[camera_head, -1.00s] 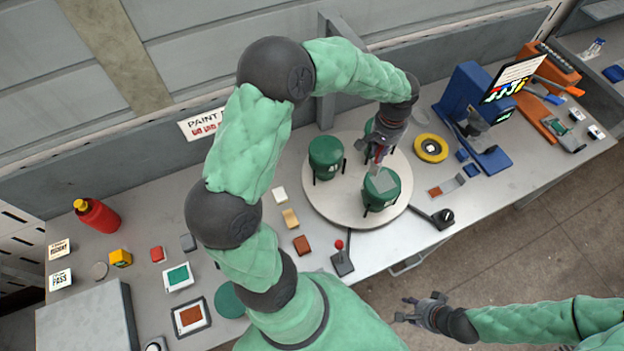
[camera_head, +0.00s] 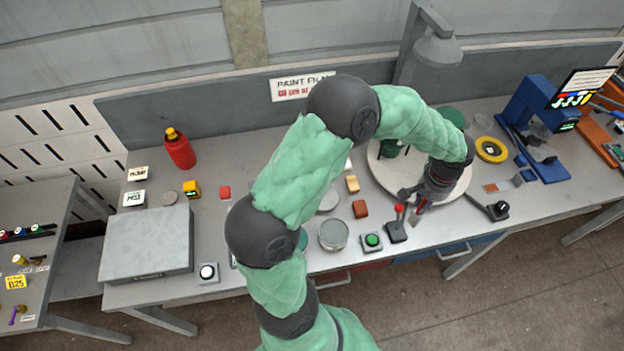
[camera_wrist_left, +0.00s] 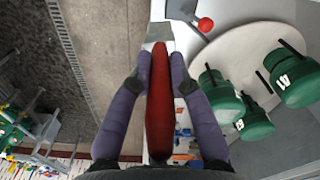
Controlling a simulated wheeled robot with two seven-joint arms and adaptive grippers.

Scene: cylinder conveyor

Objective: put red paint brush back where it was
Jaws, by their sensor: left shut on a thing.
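My left gripper (camera_head: 420,203) is shut on a long red handle with a flat pale end, which I take as the red paint brush (camera_wrist_left: 160,100). In the left wrist view the handle lies lengthwise between the two purple fingers (camera_wrist_left: 160,72), its flat end pointing away from the wrist. In the head view the gripper is over the front edge of the round white turntable (camera_head: 384,170), beside a lever with a red knob (camera_head: 398,212); the brush is small and partly hidden there. My right gripper is out of view.
Green pots (camera_wrist_left: 282,78) stand on the turntable, partly hidden by my arm in the head view. A grey tin (camera_head: 333,234) and a green button box (camera_head: 372,241) are near the front edge. A blue machine (camera_head: 535,115) and yellow ring (camera_head: 491,149) are to the right.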

